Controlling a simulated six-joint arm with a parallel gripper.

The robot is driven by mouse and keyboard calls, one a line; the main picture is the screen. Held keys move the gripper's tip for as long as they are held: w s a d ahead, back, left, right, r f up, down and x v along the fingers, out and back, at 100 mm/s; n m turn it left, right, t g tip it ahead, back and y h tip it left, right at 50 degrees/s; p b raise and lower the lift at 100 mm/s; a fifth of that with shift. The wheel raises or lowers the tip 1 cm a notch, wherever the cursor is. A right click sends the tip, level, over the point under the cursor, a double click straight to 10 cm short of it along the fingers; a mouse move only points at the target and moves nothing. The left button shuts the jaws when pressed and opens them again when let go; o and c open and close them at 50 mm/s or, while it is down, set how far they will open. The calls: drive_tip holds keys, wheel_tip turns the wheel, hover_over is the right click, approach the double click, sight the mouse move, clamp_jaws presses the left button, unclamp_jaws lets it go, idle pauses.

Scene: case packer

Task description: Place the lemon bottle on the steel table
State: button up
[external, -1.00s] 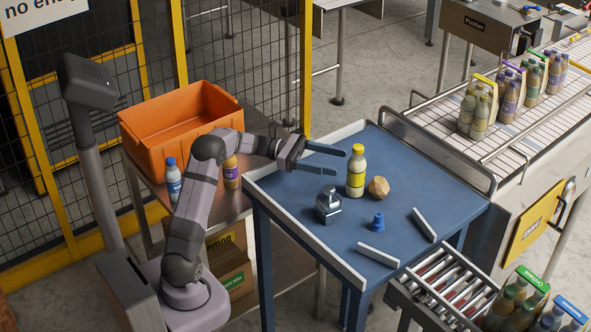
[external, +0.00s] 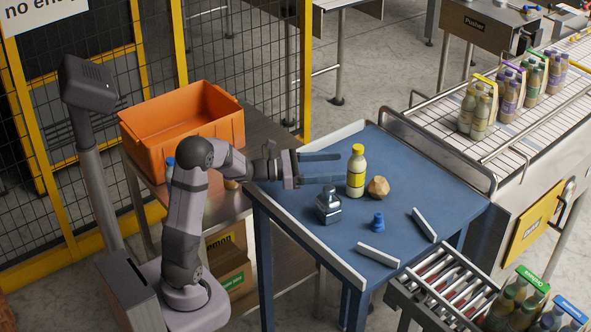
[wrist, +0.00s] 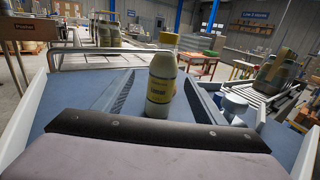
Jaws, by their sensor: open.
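The lemon bottle (external: 356,181), with a yellow cap and yellow label, stands upright on the blue table. It also shows in the wrist view (wrist: 160,88), standing ahead between my two dark fingers. My gripper (external: 338,168) is open and empty, its fingers pointing right toward the bottle, with the tips close to its left side. I cannot tell whether they touch it. The steel table (external: 262,128) stands left of the blue table, partly hidden behind my arm.
An orange crate (external: 185,150) takes up much of the steel table, with a blue-capped bottle (external: 170,163) beside it, mostly hidden by my arm. A dark metal block (external: 328,208), a tan lump (external: 378,187) and a blue piece (external: 378,221) are near the lemon bottle.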

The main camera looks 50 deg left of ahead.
sight(351, 166)
drive_tip(key=shift+p+x, duration=0.55)
drive_tip(key=shift+x, duration=0.55)
drive_tip(key=p+x, duration=0.1)
drive_tip(key=x, duration=0.1)
drive_tip(key=p+x, duration=0.2)
drive_tip(key=shift+s+d+r, duration=0.15)
drive_tip(key=shift+s+d, duration=0.05)
drive_tip(key=shift+d, duration=0.05)
drive_tip(key=shift+w+d, duration=0.3)
drive_tip(key=shift+w, duration=0.2)
drive_tip(key=c, duration=1.5)
drive_tip(key=shift+r+b, duration=1.15)
drive_tip(key=shift+r, duration=3.8)
